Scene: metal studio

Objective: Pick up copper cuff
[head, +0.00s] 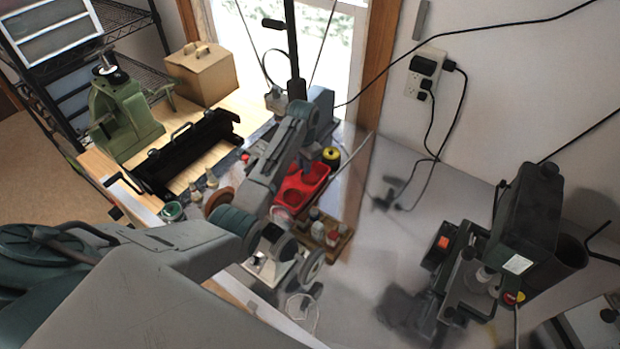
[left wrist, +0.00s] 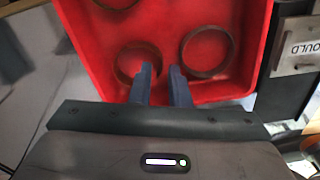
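A red tray (head: 318,186) lies on the bench in the head view, below and beside my left wrist. In the left wrist view the red tray (left wrist: 90,45) holds brownish rings: a left ring (left wrist: 119,64), a right ring (left wrist: 205,76) and one cut off at the top edge (left wrist: 115,5). I cannot tell which ring is the copper cuff. My left gripper (left wrist: 162,72) has its two fingers a little apart, with nothing seen between them. The fingertips appear over the tray between the left and right rings; contact cannot be told. My right gripper is not in view.
A wooden tray with small bottles (head: 328,237) stands in front of the red tray. A black-and-yellow roll (head: 331,157) is behind it. A black machine (head: 525,230) stands at right, a green vise (head: 122,115) at left.

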